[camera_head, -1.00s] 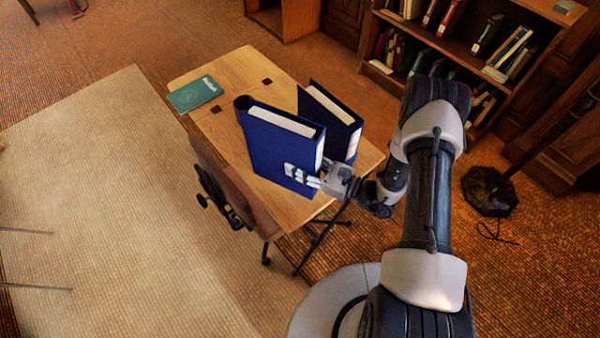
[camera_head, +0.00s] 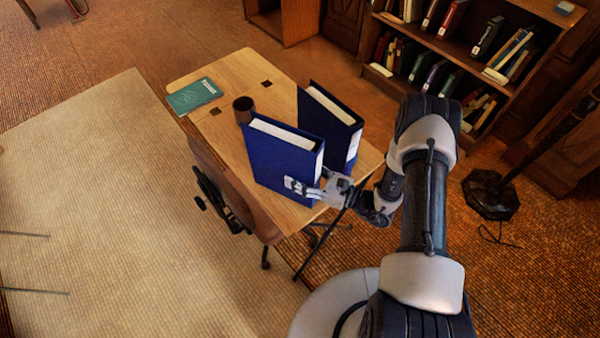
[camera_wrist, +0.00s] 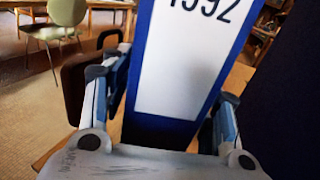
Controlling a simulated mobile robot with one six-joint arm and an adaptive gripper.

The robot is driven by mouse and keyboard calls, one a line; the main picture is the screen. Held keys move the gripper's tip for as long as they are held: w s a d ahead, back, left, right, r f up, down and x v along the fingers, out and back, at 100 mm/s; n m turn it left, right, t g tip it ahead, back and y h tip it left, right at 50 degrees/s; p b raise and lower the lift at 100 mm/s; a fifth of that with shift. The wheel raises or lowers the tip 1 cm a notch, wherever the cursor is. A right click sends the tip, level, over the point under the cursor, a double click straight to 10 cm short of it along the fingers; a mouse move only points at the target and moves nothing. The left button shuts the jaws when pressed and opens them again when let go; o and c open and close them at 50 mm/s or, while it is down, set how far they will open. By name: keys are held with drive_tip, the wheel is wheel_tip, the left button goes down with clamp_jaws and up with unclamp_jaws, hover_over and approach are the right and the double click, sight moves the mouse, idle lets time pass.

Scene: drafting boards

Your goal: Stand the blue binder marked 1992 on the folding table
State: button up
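The blue binder marked 1992 (camera_head: 277,160) is upright at the near side of the wooden folding table (camera_head: 222,125). Its white spine label shows "1992" in the wrist view (camera_wrist: 185,75). My gripper (camera_head: 306,189) is shut on the binder at the spine end, with one finger on each side of it. The wrist view shows both fingers of my gripper (camera_wrist: 170,105) against the binder's sides. The binder's lower edge appears at the tabletop; I cannot tell whether it touches.
A second dark blue binder (camera_head: 335,125) stands just behind to the right. A brown cup (camera_head: 243,109) stands close to the held binder's far end. A green book (camera_head: 194,96) lies at the table's far left. A chair (camera_head: 228,184) stands at the near side.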

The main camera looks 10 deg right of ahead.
drive_tip(key=shift+o, duration=0.2)
drive_tip(key=shift+r, duration=0.15)
drive_tip(key=shift+s+d, duration=0.15)
drive_tip(key=shift+d, duration=0.15)
drive_tip(key=p+v, duration=0.2)
drive_tip(key=v, duration=0.9)
drive_tip(key=shift+s+d, duration=0.1)
drive_tip(key=shift+s, duration=0.05)
